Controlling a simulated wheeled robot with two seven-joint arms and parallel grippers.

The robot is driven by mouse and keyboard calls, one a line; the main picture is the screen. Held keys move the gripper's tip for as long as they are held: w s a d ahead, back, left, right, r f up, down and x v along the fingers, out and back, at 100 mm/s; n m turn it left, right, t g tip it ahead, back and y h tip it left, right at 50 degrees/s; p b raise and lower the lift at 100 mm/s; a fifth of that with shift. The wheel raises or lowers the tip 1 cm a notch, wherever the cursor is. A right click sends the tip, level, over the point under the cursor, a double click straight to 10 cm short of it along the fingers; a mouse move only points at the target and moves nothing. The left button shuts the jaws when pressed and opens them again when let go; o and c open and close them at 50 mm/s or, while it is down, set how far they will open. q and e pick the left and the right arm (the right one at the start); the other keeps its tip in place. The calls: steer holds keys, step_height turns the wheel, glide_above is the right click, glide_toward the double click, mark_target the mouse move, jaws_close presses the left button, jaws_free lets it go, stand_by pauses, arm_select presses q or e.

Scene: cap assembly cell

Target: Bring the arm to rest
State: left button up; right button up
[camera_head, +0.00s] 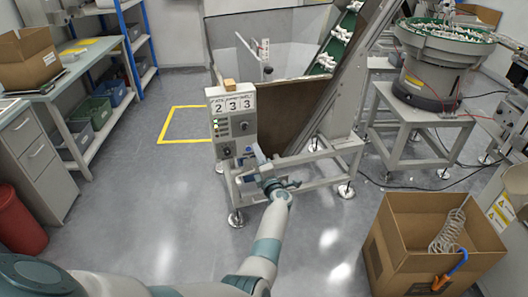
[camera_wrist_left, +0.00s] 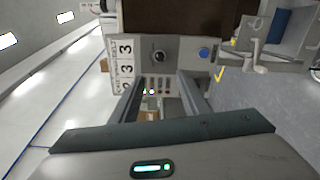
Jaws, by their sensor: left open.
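My left arm comes in from the lower left in the head view. Its gripper (camera_head: 258,160) is in front of the lower part of the grey control box, at the front of the machine. In the left wrist view the jaws (camera_wrist_left: 158,98) stand apart, with nothing held between them. The control box (camera_head: 231,118) carries a white number plate reading 2 3 3, and it shows sideways in the wrist view (camera_wrist_left: 142,53). A black knob (camera_wrist_left: 160,57) and a blue button (camera_wrist_left: 205,52) are on its face. I cannot tell whether the fingertips touch the box. My right gripper is out of view.
An inclined conveyor (camera_head: 335,50) rises behind the box. A bowl feeder (camera_head: 443,50) stands at the back right. An open cardboard box (camera_head: 395,262) with a coiled hose is at the lower right. A workbench (camera_head: 85,62) runs along the left. The floor (camera_head: 150,215) left of the machine is clear.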

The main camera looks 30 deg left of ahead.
arm_select(q)
steer(key=s+d+f+m+h, duration=0.4)
steer(key=s+d+f+m, duration=0.25)
steer(key=f, duration=0.35)
steer(key=s+d+f+m+h, duration=0.45)
steer(key=s+f+m, duration=0.25)
steer(key=f, duration=0.3)
steer(key=s+d+f+m+h, duration=0.3)
steer(key=s+d+f+m, duration=0.35)
steer(key=f, duration=0.45)
steer(key=s+d+f+m+g+h, duration=0.1)
steer(key=s+f+m, duration=0.3)
steer(key=s, duration=0.8)
steer(key=s+d+f+m+g, duration=0.2)
steer(key=s+f, duration=0.6)
steer(key=s, duration=0.4)
steer(key=s+d+f+m+g+h, duration=0.1)
steer(key=s+f+m+g, duration=0.3)
steer(key=s, duration=0.8)
step_height(320, 180, down, 2)
steer(key=shift+d+f+m+h, duration=0.15)
steer(key=shift+d+m+h, duration=0.2)
steer(key=shift+d+m, duration=0.45)
stand_by(0.4)
